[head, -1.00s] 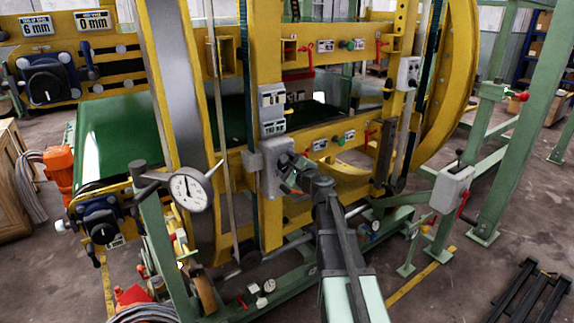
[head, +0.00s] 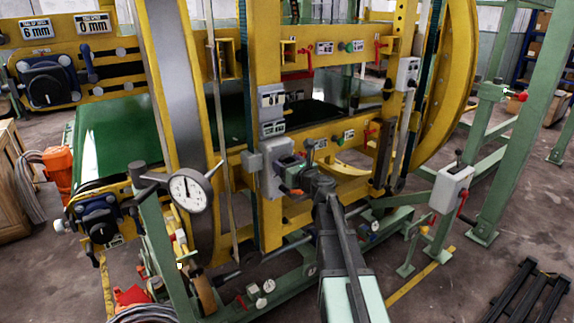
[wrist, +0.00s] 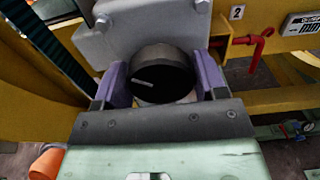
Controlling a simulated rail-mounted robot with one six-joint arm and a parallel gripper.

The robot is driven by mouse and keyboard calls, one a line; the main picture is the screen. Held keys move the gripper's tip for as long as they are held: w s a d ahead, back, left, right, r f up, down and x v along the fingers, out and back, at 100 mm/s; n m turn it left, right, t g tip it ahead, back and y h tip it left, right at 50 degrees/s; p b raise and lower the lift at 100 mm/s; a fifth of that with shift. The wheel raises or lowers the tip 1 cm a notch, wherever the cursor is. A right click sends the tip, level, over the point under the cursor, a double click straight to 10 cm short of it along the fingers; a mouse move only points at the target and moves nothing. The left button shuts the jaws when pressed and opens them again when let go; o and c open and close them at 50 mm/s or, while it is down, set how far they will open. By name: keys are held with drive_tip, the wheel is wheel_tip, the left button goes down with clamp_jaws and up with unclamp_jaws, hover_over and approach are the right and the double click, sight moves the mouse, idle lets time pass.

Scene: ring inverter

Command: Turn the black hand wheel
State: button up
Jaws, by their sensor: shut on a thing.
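The black hand wheel (wrist: 165,72) is a round dark knob with a short white line on its face, in the middle of the wrist view. It sits below a grey box (wrist: 135,30), which also shows in the head view (head: 270,180). My gripper (wrist: 160,82) has one purple finger on each side of the wheel and is shut on it. In the head view my gripper (head: 292,172) is at the front of the grey box on the yellow post. It hides the wheel there.
Yellow beams with red levers (head: 368,133) and small labels stand behind and right of the wheel. A grey box with a lever (head: 452,188) stands to the right on green framing.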

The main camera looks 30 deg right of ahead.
drive_tip(key=shift+m, duration=0.8)
drive_tip(key=o, duration=0.9)
drive_tip(key=shift+o, duration=0.2)
drive_tip(key=s+d, duration=0.1)
drive_tip(key=s, duration=0.9)
drive_tip(key=shift+s+d, duration=0.25)
drive_tip(key=shift+s, duration=0.15)
